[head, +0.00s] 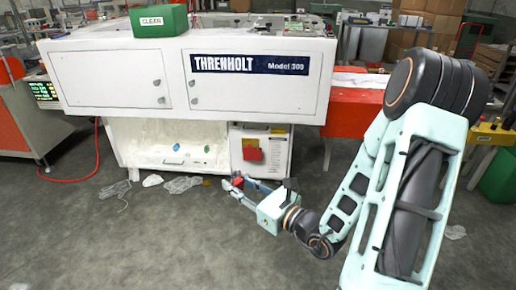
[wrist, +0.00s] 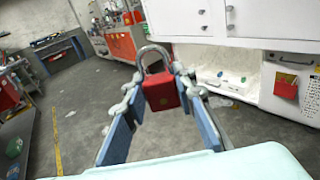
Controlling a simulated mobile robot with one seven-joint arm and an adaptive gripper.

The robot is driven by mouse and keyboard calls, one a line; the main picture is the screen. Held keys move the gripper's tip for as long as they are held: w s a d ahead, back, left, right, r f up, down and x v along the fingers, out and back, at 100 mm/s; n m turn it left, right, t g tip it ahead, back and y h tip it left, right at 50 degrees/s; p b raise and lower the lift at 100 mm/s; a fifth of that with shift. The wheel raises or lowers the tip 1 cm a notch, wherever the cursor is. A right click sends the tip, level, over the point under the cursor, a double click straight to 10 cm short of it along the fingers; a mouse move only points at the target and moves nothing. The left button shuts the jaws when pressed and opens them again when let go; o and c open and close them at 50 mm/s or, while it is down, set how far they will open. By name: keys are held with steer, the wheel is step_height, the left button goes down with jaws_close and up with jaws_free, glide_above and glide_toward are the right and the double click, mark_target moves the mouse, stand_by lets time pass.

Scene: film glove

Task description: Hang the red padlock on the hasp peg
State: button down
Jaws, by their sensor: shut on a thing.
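The red padlock (wrist: 161,91) is held between the fingertips of my gripper (wrist: 158,85) in the wrist view, with its grey shackle upright above the fingers. In the head view my gripper (head: 238,184) is low in front of the machine, and a small bit of red shows at its tips. The white panel (head: 277,146) at the lower right of the machine carries a red piece (head: 252,150), apart from my gripper. It also shows in the wrist view (wrist: 286,86). I cannot make out the hasp peg itself at this size.
The white Threnholt machine (head: 120,76) stands across the back, with an open lower bay (head: 150,140) left of the panel. Clear plastic scraps (head: 181,185) lie on the floor before it. A red hose (head: 85,172) runs at the left. The grey floor in front is mostly clear.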

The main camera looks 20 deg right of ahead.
mark_target(237, 171)
step_height(237, 171, up, 5)
steer(key=p, duration=0.8)
steer(key=shift+f, duration=0.2)
steer(key=r+p, duration=0.1)
steer(key=p, duration=0.3)
steer(key=shift+r+p, duration=0.3)
steer(key=shift+r, duration=0.05)
steer(key=shift+s+d+r+p, duration=0.1)
steer(key=shift+d+p, duration=0.05)
steer(key=shift+p, duration=0.4)
